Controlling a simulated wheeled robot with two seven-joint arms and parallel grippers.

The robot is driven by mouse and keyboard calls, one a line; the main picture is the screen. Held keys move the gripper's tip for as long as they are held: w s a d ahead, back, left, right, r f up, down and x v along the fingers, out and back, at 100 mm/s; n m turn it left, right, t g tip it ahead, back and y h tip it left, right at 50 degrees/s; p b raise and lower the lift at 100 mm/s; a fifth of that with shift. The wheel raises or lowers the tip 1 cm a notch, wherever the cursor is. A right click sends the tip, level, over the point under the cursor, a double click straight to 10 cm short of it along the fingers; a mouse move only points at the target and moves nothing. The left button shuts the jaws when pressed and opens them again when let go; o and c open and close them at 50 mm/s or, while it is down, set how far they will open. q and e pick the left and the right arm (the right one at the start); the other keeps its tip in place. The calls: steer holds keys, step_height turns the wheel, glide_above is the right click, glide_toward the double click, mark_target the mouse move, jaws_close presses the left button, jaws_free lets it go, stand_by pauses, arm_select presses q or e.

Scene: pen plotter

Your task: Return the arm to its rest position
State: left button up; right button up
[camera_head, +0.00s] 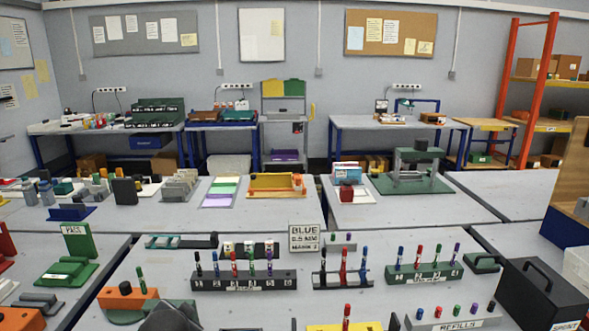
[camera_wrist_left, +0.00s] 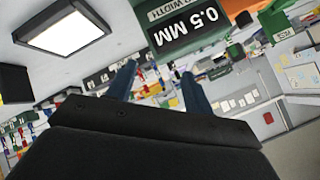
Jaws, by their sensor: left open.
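My left gripper (camera_wrist_left: 158,85) shows in the left wrist view with its two blue-grey fingers apart and nothing between them. The wrist view is strongly tilted, and a dark green board with "0.5 MM" lettering (camera_wrist_left: 185,30) shows beyond the fingers at the top. In the head view, a dark grey angular shape (camera_head: 172,316) at the bottom edge may be part of my left arm, but I cannot tell. The left gripper's fingers are not visible there. My right gripper is in neither view.
The near table holds a numbered pen rack (camera_head: 243,284), a black stand (camera_head: 340,281) with pens, a green pen rack (camera_head: 425,273), a "BLUE 0.5 MM" sign (camera_head: 304,238) and an orange block (camera_head: 128,299).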

arm_select(q)
steer(key=s+d+f+n+g+h+b, duration=0.1)
steer(key=s+d+f, duration=0.3)
steer(key=s+f, duration=0.5)
steer(key=s+d+f+n+g+h+b, duration=0.1)
steer(key=s+d+f+g, duration=0.3)
steer(key=s+f, duration=0.5)
steer(key=s+d+f+n+g+h, duration=0.1)
steer(key=s+d+f+g+h, duration=0.1)
steer(key=s+d+f, duration=0.3)
steer(key=s+f, duration=0.4)
steer(key=s, duration=0.5)
steer(key=shift+s+f+g+b, duration=0.15)
steer(key=shift+g+b, duration=0.15)
steer(key=shift+b, duration=0.1)
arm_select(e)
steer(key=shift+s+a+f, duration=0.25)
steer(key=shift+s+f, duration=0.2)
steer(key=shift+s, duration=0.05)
